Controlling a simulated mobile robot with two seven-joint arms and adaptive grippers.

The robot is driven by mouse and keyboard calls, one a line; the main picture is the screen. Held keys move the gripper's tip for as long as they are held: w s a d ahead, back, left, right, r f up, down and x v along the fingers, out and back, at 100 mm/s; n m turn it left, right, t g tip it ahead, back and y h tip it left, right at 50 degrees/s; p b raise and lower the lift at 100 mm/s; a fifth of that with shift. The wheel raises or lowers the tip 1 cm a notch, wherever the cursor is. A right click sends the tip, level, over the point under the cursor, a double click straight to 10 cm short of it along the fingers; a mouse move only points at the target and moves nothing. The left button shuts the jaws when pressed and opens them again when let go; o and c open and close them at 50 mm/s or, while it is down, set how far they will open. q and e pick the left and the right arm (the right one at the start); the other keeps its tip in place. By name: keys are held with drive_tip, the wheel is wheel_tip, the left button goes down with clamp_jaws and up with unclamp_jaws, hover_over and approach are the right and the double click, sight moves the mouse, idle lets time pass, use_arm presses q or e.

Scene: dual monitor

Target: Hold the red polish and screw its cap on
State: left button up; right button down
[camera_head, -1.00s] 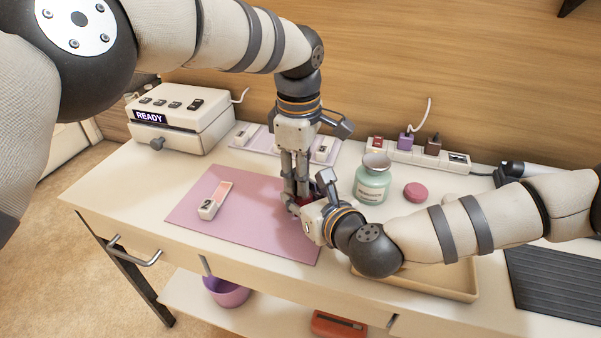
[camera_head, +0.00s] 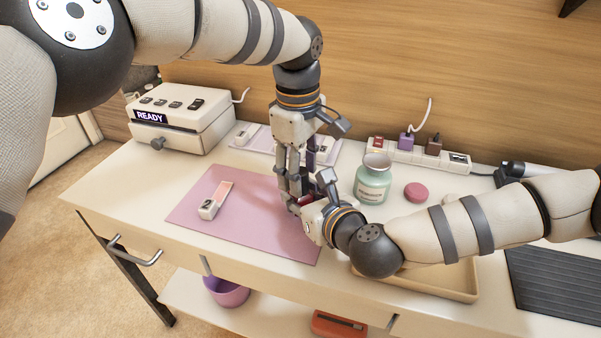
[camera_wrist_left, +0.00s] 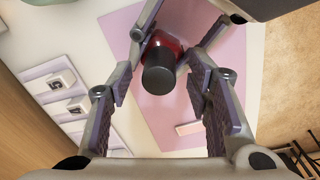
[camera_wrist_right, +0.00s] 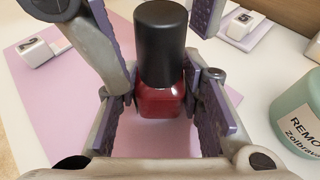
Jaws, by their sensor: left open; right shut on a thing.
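The red polish bottle (camera_wrist_right: 158,98) stands upright in the right wrist view, with the black cap (camera_wrist_right: 160,42) sitting on its neck. My right gripper (camera_head: 304,210) is shut on the red glass body from the side, low over the pink mat. My left gripper (camera_head: 294,190) points down from above with its fingers spread. In the left wrist view the cap (camera_wrist_left: 158,78) lies between those open fingers, with gaps on both sides. The red body (camera_wrist_left: 165,45) shows beyond it. In the head view the fingers hide most of the bottle. I cannot tell how tightly the cap is seated.
The pink mat (camera_head: 225,220) holds a numbered swatch block (camera_head: 211,207). A green remover jar (camera_head: 372,184) and a pink round item (camera_head: 416,192) stand right of the grippers. Behind are a numbered rack (camera_head: 262,142) and a power strip (camera_head: 400,152). A beige tray (camera_head: 455,285) lies in front.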

use_arm(q)
wheel_tip(320, 180, up, 4)
drive_tip(key=shift+f, duration=0.25)
drive_tip(key=shift+o, duration=0.4)
wheel_tip(320, 180, up, 9)
drive_tip(key=m, duration=0.9)
drive_tip(key=shift+a, duration=0.3)
drive_tip(key=shift+r, duration=0.1)
drive_tip(key=f, duration=1.2)
drive_tip(key=shift+d, duration=0.25)
drive_tip(key=shift+c, duration=0.3)
